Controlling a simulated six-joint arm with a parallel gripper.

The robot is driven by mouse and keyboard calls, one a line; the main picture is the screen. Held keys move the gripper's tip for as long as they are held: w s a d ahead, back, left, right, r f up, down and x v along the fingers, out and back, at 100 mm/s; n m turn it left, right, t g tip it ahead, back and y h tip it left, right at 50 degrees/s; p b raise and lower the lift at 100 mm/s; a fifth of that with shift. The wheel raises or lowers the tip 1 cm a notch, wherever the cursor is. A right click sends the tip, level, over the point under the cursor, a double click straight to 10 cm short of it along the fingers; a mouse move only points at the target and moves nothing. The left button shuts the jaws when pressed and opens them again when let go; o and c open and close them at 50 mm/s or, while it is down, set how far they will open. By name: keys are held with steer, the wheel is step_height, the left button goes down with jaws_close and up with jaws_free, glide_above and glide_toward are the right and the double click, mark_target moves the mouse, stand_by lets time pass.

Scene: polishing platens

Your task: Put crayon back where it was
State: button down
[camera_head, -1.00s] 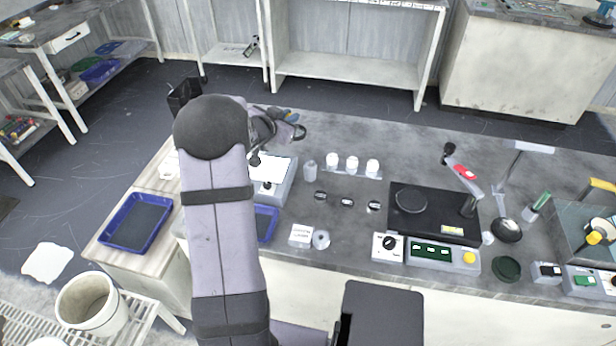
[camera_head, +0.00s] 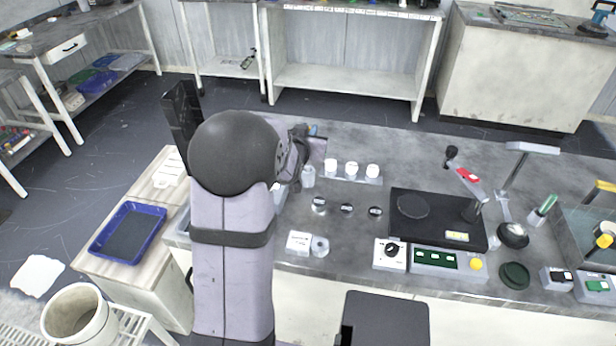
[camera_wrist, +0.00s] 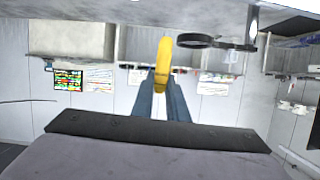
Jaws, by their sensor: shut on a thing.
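The yellow crayon (camera_wrist: 163,62) is between my gripper's two blue-grey fingers (camera_wrist: 161,84) in the wrist view. It sticks out past the fingertips. The gripper is shut on it. In the head view my gripper (camera_head: 312,131) is over the back left part of the grey bench (camera_head: 420,160), mostly behind my arm. I cannot make out the crayon there.
Near the gripper are white-capped bottles (camera_head: 351,169) in a row and small metal discs (camera_head: 346,209). A black polishing machine (camera_head: 437,218) stands further right. A blue tray (camera_head: 128,232) lies on the left side table. A dark ring (camera_wrist: 195,41) shows close by in the wrist view.

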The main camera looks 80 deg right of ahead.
steer(key=shift+f, duration=4.95)
steer(key=shift+f, duration=0.2)
steer(key=c, duration=2.2)
jaws_free()
steer(key=o, duration=0.5)
steer(key=shift+c, duration=0.2)
